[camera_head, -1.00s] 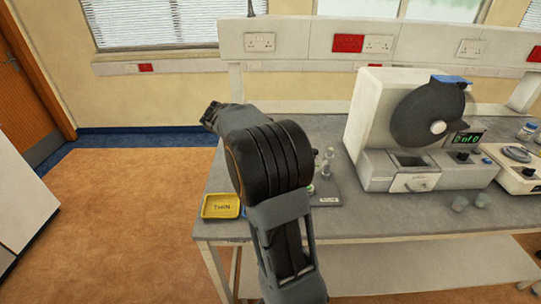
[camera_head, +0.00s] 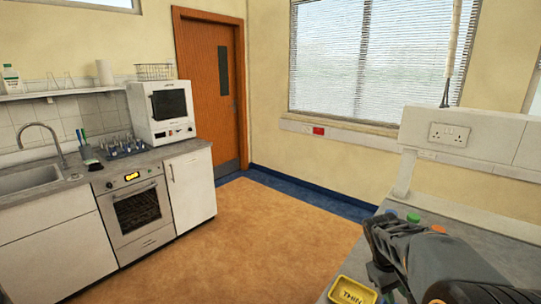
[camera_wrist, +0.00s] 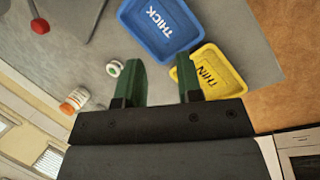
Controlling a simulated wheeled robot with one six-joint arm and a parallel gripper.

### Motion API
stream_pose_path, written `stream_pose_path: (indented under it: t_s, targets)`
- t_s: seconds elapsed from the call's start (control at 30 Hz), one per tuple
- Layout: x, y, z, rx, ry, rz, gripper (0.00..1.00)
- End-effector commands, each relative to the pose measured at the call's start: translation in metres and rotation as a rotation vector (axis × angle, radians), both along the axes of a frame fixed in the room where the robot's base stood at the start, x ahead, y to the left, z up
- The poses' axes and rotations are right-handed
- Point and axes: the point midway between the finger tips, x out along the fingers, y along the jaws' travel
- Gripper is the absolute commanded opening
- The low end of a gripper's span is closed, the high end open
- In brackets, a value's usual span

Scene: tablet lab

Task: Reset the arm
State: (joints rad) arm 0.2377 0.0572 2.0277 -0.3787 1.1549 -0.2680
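My gripper (camera_wrist: 159,70) shows in the wrist view with its two green fingers apart and nothing between them. It hangs over the grey bench top (camera_wrist: 255,50). A yellow tray marked THIN (camera_wrist: 232,78) is by the right finger, and a blue tray marked THICK (camera_wrist: 138,12) is beyond the fingers. In the head view my dark arm reaches in from the lower right, and the yellow tray (camera_head: 345,296) is partly cut off by the frame's bottom edge. The fingertips are hard to make out there.
A white and green round item (camera_wrist: 114,68) is beside the left finger, and an orange and white bottle (camera_wrist: 74,101) stands farther left. The orange floor (camera_head: 270,235) is clear between the bench and the left counter, which has an oven (camera_head: 139,210) and sink (camera_head: 28,180).

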Motion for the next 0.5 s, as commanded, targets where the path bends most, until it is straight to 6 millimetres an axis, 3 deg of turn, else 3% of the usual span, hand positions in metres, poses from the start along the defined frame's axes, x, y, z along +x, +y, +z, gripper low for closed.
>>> stream_pose_path:
  t_s: [0.03, 0.2, 0.33, 0.5]
  targets:
    - [-0.01, 0.02, 0.001, 0.039, -0.077, -0.043, 0.33]
    - [-0.042, 0.083, 0.004, 0.193, -0.304, -0.191, 0.33]
    - [-0.065, 0.114, 0.007, 0.282, -0.41, -0.226, 0.33]
    - [-0.084, 0.134, 0.016, 0.328, -0.474, -0.186, 0.33]
